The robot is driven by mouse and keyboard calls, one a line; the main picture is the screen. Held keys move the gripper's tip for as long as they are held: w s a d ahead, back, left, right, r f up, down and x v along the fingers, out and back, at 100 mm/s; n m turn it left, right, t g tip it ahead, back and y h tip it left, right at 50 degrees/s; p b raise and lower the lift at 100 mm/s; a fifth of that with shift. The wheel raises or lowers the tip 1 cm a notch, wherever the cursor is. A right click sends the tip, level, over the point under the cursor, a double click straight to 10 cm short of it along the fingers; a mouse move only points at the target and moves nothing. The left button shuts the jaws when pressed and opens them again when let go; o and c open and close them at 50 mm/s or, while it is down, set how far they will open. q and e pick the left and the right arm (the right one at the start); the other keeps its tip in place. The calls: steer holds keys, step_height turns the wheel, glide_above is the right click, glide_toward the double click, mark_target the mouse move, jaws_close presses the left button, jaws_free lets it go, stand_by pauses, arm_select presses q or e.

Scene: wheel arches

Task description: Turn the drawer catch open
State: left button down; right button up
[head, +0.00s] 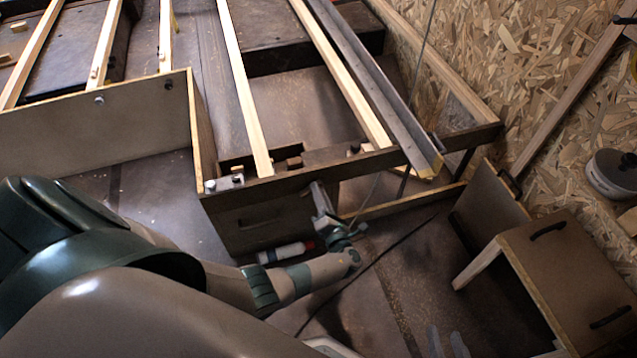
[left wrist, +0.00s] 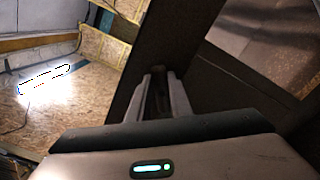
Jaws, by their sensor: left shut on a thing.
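The drawer (head: 262,222) is a dark box front with a slot, under the wooden bench frame in the head view. My left gripper (head: 318,192) is at the upper right edge of this front. In the left wrist view my left gripper (left wrist: 162,76) has its fingers close together on a small dark piece (left wrist: 158,84), which appears to be the drawer catch, against a dark brown panel. The catch is mostly hidden by the fingers, and its angle cannot be told. My right gripper (head: 446,342) shows at the bottom edge of the head view, with two grey fingers apart and nothing seen between them.
A white tube with a red cap (head: 285,253) lies below the drawer front. A brown cabinet with black handles (head: 570,270) stands at the right. A dark cable (head: 370,265) crosses the floor. Wooden slats and a metal rail (head: 375,85) run over the bench.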

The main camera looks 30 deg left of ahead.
arm_select(q)
steer(key=shift+w+d+f+m+p, duration=0.1)
steer(key=shift+f+m+p, duration=0.15)
steer(key=shift+m, duration=0.9)
steer(key=shift+d+f+m+p, duration=0.15)
steer(key=shift+m+p, duration=0.15)
steer(key=shift+m, duration=0.9)
steer(key=shift+w+a+f+m+p, duration=0.1)
steer(key=shift+f+m+p, duration=0.15)
steer(key=shift+m, duration=0.9)
arm_select(e)
steer(key=shift+s+d+f+g+h, duration=0.3)
steer(key=shift+s+d+f+g, duration=0.35)
steer(key=shift+s, duration=0.1)
steer(key=shift+s+d+f+g+h, duration=0.3)
steer(key=shift+s+d+f+g, duration=0.2)
steer(key=shift+s+d+g, duration=0.2)
steer(key=shift+f, duration=0.1)
arm_select(q)
steer(key=c, duration=1.6)
jaws_free()
steer(key=shift+s, duration=0.1)
